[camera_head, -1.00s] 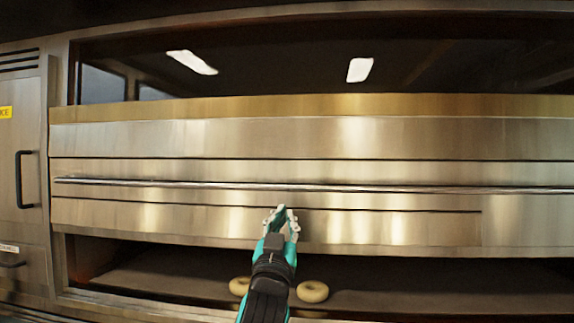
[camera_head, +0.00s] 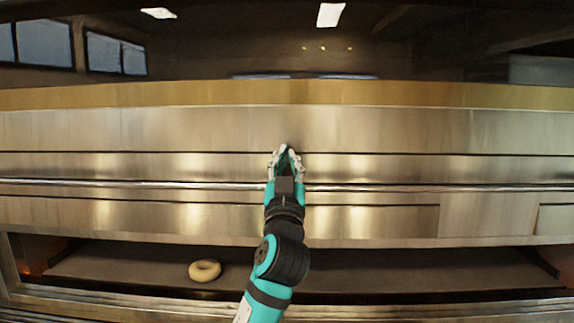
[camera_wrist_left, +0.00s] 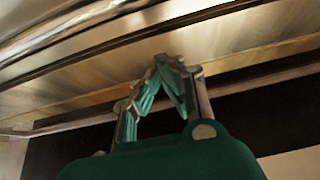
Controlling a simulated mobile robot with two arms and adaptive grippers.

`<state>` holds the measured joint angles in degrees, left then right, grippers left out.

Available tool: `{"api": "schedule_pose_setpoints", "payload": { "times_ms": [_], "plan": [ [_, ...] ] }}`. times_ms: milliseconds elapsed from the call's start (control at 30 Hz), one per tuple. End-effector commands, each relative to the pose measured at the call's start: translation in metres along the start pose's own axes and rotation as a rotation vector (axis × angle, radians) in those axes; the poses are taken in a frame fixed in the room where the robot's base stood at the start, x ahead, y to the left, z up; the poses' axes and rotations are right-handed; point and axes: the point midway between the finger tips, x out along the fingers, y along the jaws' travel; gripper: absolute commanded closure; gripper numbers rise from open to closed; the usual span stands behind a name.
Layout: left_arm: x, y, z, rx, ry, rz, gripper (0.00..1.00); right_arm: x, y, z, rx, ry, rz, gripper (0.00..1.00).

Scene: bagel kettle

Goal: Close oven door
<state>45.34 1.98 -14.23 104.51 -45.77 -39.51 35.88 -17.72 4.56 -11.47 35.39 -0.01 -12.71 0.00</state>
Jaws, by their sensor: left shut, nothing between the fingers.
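The steel deck oven fills the head view. Its door (camera_head: 120,215) is a wide metal panel with a long horizontal bar handle (camera_head: 400,187) across it. Below the door a dark opening (camera_head: 420,265) shows. My left gripper (camera_head: 286,152) is shut and empty, in front of the oven's middle, with its tips just above the bar in the picture. In the left wrist view the gripper (camera_wrist_left: 168,62) is shut below steel panels, and the bar (camera_wrist_left: 60,35) runs at upper left. I cannot tell whether the fingers touch the metal. My right gripper is not in view.
A bagel (camera_head: 204,270) lies on the deck inside the lower opening, left of my arm. An upper dark glass window (camera_head: 220,45) with reflections spans the top. A steel ledge (camera_head: 100,300) runs along the bottom.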

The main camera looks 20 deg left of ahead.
Motion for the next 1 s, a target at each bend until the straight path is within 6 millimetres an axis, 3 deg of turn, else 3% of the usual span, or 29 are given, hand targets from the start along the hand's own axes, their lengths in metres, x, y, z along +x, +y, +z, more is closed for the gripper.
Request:
{"api": "schedule_pose_setpoints", "payload": {
  "times_ms": [100, 200, 567, 733, 867, 1000],
  "plan": [
    [-0.01, 0.001, 0.022, 0.003, -0.009, 0.004, 1.0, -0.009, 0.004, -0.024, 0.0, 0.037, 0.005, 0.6],
    [-0.013, 0.001, 0.031, 0.003, -0.006, 0.002, 1.0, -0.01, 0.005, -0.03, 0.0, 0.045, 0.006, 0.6],
    [-0.017, 0.001, 0.038, 0.001, -0.004, 0.003, 1.0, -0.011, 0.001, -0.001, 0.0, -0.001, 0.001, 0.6],
    [-0.018, 0.001, 0.04, 0.001, -0.004, 0.003, 1.0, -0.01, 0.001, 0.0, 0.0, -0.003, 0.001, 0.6],
    [-0.022, 0.001, 0.047, 0.001, -0.004, 0.002, 1.0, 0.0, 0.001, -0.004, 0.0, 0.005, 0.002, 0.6],
    [-0.033, 0.001, 0.066, -0.001, -0.007, 0.002, 1.0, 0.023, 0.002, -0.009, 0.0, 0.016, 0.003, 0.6]
  ]
}}
